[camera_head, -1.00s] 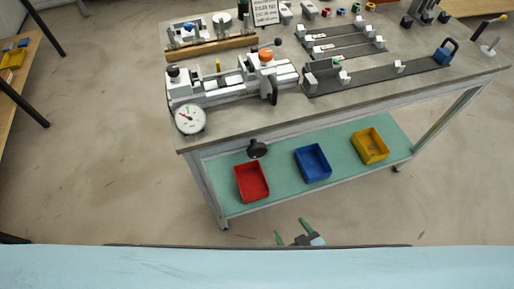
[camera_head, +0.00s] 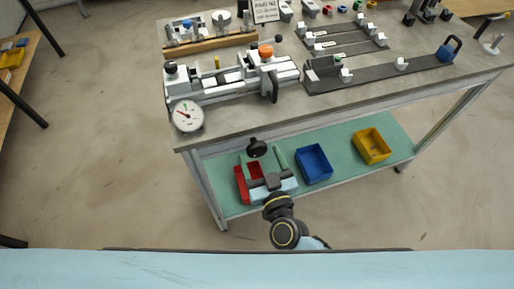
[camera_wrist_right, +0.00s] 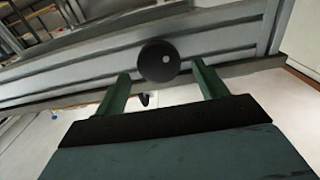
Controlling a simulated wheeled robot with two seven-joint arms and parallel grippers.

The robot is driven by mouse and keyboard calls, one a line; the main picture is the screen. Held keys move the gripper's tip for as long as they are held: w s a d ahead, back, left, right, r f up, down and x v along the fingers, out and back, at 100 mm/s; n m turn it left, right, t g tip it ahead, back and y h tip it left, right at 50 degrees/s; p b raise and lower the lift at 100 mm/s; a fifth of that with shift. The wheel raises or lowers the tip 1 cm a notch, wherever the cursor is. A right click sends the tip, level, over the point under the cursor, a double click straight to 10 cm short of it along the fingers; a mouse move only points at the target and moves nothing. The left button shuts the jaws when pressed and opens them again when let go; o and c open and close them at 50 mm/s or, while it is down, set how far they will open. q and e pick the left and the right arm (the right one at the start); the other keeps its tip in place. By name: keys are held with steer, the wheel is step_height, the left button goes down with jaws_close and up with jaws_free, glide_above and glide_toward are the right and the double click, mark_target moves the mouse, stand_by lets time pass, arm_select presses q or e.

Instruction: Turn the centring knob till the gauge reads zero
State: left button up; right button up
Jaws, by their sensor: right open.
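The black round centring knob (camera_head: 257,147) sits at the front edge of the workbench, below the white jig (camera_head: 225,82). It also shows in the right wrist view (camera_wrist_right: 158,61), ahead of my fingers and between them in the picture. The round gauge (camera_head: 187,116) has a white dial and a reddish needle pointing up and left; its numbers are too small to read. My right gripper (camera_head: 261,156) is open, with two green fingers, just below and in front of the knob. In the right wrist view its fingers (camera_wrist_right: 160,78) show apart and empty. My left gripper is not in view.
Red (camera_head: 243,184), blue (camera_head: 313,164) and yellow (camera_head: 372,146) bins stand on the green lower shelf (camera_head: 345,150). My right gripper partly covers the red bin. The bench's front rail (camera_wrist_right: 70,75) runs behind the knob. Floor left of the bench is clear.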

mark_target(258, 152)
steer(key=shift+x, duration=1.85)
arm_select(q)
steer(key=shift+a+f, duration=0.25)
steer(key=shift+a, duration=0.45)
arm_select(e)
steer(key=c, duration=1)
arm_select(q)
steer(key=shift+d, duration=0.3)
arm_select(e)
steer(key=shift+o, duration=0.2)
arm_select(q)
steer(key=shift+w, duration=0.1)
